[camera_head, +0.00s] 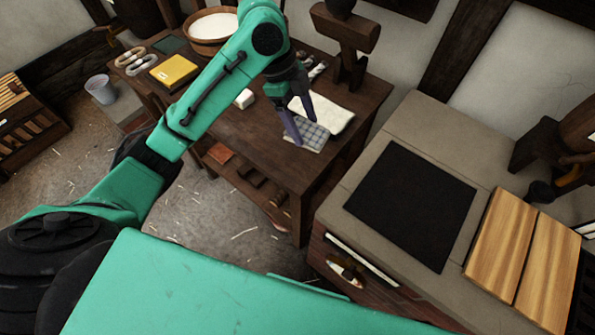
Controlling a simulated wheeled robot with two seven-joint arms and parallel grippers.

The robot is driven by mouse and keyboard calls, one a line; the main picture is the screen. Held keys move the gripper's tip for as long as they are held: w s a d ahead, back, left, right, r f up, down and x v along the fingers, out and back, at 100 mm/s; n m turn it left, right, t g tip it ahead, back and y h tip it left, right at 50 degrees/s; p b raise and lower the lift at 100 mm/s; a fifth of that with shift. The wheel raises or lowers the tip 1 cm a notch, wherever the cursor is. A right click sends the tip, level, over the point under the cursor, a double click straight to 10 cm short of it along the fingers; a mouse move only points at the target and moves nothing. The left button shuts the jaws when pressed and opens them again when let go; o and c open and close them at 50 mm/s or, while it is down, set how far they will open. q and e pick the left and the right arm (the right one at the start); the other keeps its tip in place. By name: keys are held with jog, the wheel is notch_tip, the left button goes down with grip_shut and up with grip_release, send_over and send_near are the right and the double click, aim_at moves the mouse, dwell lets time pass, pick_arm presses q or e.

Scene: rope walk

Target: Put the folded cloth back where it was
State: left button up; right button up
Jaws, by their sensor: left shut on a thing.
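The folded cloth (316,139), grey and white checked, is at the front right part of the dark wooden table (234,137). My left gripper (304,131) points down over the table and is shut on the cloth, its two dark fingers at the cloth's left and upper side. Part of the cloth is hidden behind the fingers. I cannot tell whether the cloth touches the table top. A white folded piece (330,113) lies just behind it. My right gripper is not in view.
A yellow book-like block (174,71), a wooden tub (205,43) and a small white block (244,99) are on the table. A dark wooden stand (346,45) is at its back. On the right, a grey bench bears a black mat (412,205) and wooden boards (502,245).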

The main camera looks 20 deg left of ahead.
aim_at(302, 132)
pick_arm(q)
jog(key=r, duration=0.1)
jog(key=a+r+m, duration=0.1)
jog(key=r+m, duration=0.1)
jog(key=shift+s+a+r+g, duration=0.1)
jog(key=shift+s+a+g, duration=0.2)
jog(key=shift+g, duration=0.1)
notch_tip(302, 132, down, 20)
jog(key=p, duration=0.2)
jog(key=shift+s+d+r+p, duration=0.1)
jog(key=shift+r+p, duration=0.1)
jog(key=shift+p, duration=0.15)
jog(key=shift+f, duration=0.1)
jog(key=o, duration=1.3)
jog(key=b+v, duration=0.2)
jog(key=v, duration=1)
